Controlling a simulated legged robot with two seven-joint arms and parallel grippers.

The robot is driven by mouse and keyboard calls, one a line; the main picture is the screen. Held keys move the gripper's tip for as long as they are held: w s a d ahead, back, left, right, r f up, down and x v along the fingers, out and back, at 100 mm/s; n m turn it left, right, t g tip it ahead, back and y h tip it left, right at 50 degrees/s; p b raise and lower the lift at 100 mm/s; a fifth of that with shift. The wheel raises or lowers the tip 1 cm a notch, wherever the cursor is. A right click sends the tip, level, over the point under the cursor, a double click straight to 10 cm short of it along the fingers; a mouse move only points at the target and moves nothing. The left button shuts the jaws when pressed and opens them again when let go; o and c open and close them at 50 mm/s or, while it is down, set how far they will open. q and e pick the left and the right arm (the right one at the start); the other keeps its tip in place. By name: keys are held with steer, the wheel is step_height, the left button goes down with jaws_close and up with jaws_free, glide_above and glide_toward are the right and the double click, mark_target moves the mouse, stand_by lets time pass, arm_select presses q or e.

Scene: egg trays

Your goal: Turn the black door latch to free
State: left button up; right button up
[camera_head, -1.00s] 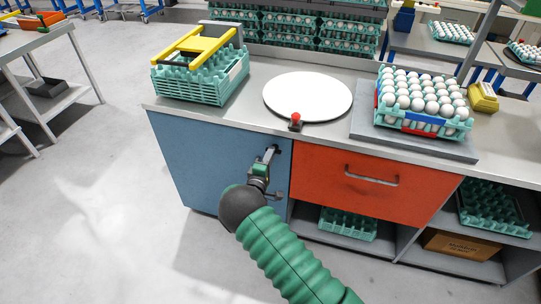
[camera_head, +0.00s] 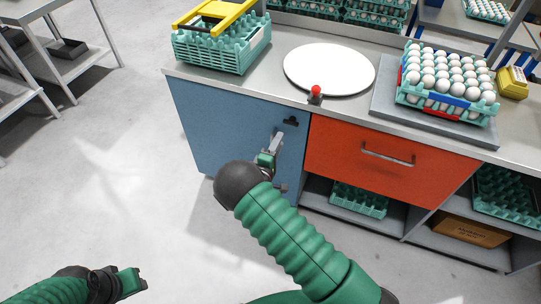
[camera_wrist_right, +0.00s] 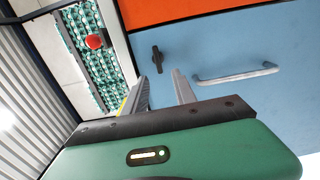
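The black latch (camera_head: 291,121) is on the blue door (camera_head: 215,125), near its upper right corner. Its long side lies about level and square to the door's grey bar handle. It also shows in the right wrist view (camera_wrist_right: 157,60), just beyond the fingertips. My right gripper (camera_head: 274,146) is just below and left of the latch in the head view. In the right wrist view its two fingers (camera_wrist_right: 161,78) are apart with nothing between them, and they do not touch the latch. My left gripper (camera_head: 132,282) is at the bottom left, away from the cabinet; its fingers are unclear.
The grey handle (camera_wrist_right: 236,74) is beside the latch, mostly behind my right arm in the head view. The red drawer (camera_head: 390,150) adjoins the door. A red knob (camera_head: 316,91), a white disc (camera_head: 330,68) and egg trays (camera_head: 450,98) are on the counter above.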

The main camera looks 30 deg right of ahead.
steer(key=v, duration=0.8)
steer(key=shift+a+p, duration=0.25)
steer(key=shift+p, duration=0.05)
steer(key=shift+s, duration=0.1)
